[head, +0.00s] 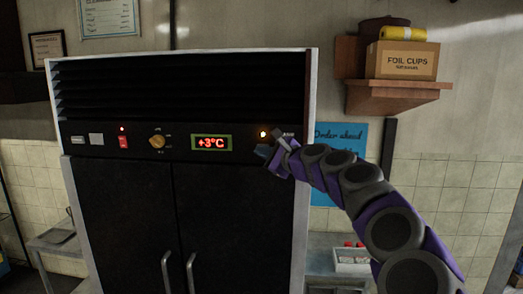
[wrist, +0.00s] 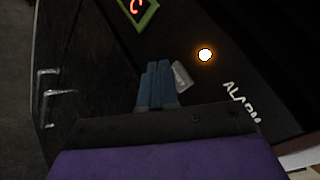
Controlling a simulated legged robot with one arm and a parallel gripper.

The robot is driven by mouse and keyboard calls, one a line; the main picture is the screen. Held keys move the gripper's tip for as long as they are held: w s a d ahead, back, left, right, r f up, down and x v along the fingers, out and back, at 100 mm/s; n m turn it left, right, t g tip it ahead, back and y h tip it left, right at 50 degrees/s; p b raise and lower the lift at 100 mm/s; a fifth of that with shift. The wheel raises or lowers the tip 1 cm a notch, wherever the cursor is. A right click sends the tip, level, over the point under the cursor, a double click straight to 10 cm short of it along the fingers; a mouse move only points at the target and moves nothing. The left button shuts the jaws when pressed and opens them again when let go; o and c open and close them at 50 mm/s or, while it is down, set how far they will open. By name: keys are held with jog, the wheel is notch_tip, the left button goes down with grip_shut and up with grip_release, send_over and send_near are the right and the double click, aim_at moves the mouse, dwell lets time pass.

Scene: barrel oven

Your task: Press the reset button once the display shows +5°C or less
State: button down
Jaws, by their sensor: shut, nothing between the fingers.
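The display (head: 211,143) on the dark cabinet's control panel shows +3°C in red. It is partly in the wrist view (wrist: 139,8). My gripper (head: 265,152) is at the panel's right end, just below a glowing lamp. In the wrist view, its blue fingers (wrist: 157,65) are together and empty. A small pale grey piece (wrist: 181,76) sits right beside the fingertips, below the lamp; it may be the reset button, but no label shows. I cannot tell whether the fingers touch it or the panel.
The lit orange lamp (wrist: 205,55) is beside the ALARM lettering (wrist: 241,101). A red switch (head: 123,142) and yellow knob (head: 157,141) are left of the display. Cabinet door handles (head: 167,270) stick out below. A shelf (head: 385,97) with a foil cups box (head: 402,60) is at right.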

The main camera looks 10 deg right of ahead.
jog(key=shift+d, duration=0.25)
jog(key=shift+w+d+r, duration=0.1)
jog(key=shift+w+p, duration=0.6)
jog(key=shift+p, duration=0.15)
dwell(0.7)
dwell(0.4)
jog(key=shift+s, duration=0.8)
jog(key=s, duration=0.1)
jog(key=s+a, duration=0.1)
jog(key=s, duration=0.2)
jog(key=shift+s+a, duration=0.35)
jog(key=shift+s, duration=0.05)
